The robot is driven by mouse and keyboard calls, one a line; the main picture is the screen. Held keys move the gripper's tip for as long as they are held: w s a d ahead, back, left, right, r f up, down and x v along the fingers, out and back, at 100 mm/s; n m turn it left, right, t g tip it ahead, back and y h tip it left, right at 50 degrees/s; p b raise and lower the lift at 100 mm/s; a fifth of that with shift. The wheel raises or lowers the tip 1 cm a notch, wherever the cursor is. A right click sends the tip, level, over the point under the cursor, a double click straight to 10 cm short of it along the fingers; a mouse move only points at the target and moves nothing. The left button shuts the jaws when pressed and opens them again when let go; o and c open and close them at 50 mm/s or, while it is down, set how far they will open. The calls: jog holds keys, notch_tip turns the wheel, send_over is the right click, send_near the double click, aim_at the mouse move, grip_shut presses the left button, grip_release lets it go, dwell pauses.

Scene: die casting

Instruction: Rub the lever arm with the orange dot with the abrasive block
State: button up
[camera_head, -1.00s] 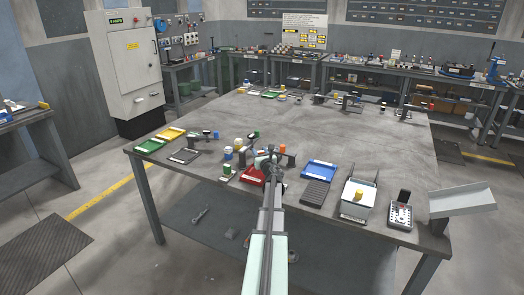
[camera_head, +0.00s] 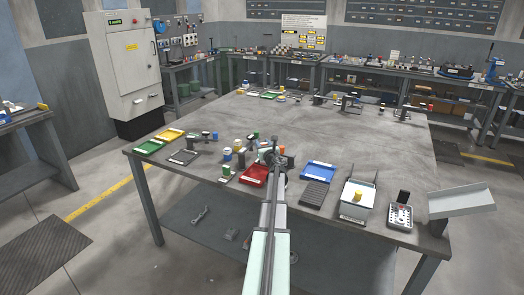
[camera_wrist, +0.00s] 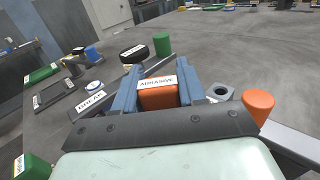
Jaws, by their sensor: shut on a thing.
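My gripper (camera_wrist: 157,92) is shut on the abrasive block (camera_wrist: 158,97), an orange-brown block with a white "ABRASIVE" label, held between its two blue fingers. In the head view my gripper (camera_head: 272,158) is over the front middle of the table, and the block cannot be made out there. A grey bar (camera_wrist: 292,142) shows at the right of the wrist view, beside an orange cylinder (camera_wrist: 258,105). I cannot tell whether this bar is a lever arm, and no orange dot is clear. A labelled bar (camera_wrist: 90,101) lies left of the fingers.
A green cylinder (camera_wrist: 162,44) and a round black part (camera_wrist: 133,53) stand beyond the fingers. A grey nut-like part (camera_wrist: 220,91) is close right. A red tray (camera_head: 253,176) and a blue tray (camera_head: 318,171) flank my arm. The table's middle is clear.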

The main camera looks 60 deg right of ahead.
jog(key=shift+r, duration=2.65)
